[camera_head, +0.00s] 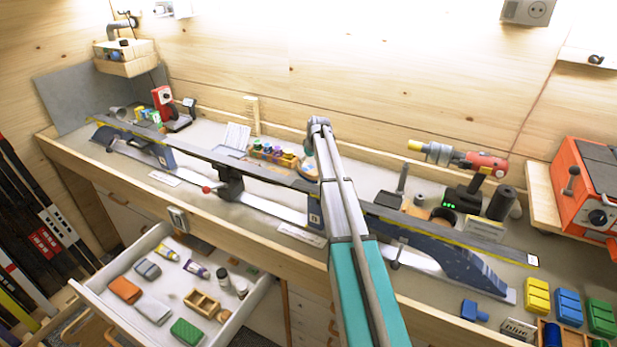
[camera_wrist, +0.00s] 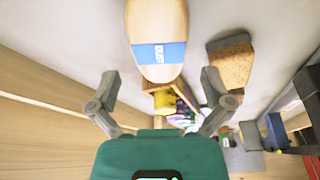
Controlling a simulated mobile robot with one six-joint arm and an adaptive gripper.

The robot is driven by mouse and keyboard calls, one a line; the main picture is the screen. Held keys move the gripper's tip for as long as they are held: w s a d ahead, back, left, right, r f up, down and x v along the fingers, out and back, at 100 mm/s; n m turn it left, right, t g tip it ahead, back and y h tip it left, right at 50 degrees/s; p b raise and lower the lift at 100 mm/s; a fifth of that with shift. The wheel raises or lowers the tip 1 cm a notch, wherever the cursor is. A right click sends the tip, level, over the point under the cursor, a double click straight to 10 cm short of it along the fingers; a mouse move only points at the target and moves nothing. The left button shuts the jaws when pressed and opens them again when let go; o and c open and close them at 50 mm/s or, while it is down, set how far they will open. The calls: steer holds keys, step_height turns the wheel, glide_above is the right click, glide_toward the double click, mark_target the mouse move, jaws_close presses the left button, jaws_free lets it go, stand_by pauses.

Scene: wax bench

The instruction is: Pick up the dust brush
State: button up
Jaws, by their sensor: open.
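The dust brush (camera_wrist: 158,40) shows in the wrist view as a pale wooden oval with a blue label reading "DUST". It is at the top middle, cut off by the upper edge. My gripper (camera_wrist: 158,88) is open, with one finger on each side of the picture. The brush lies beyond the fingertips, in line with the gap between them, and nothing is held. In the head view my arm reaches over the bench and hides most of the gripper and the spot beneath it.
A wooden box with coloured items (camera_wrist: 165,101) lies close to the brush, and a brown block with a dark edge (camera_wrist: 230,66) lies to its right. In the head view a long ski rail (camera_head: 270,172) runs along the bench. An open drawer (camera_head: 115,322) holds small items.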

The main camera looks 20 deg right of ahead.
mark_target(307, 167)
steer(key=shift+f, duration=0.3)
steer(key=shift+b+x, duration=2.5)
steer(key=shift+b, duration=0.1)
steer(key=c, duration=1.1)
steer(key=shift+r, duration=0.2)
steer(key=shift+r+p, duration=1)
steer(key=shift+p, duration=0.2)
steer(key=s+a+r+p, duration=0.3)
steer(key=s+r+p, duration=0.7)
steer(key=s, duration=0.3)
steer(key=shift+s+r+p, duration=0.35)
steer(key=shift+a, duration=0.1)
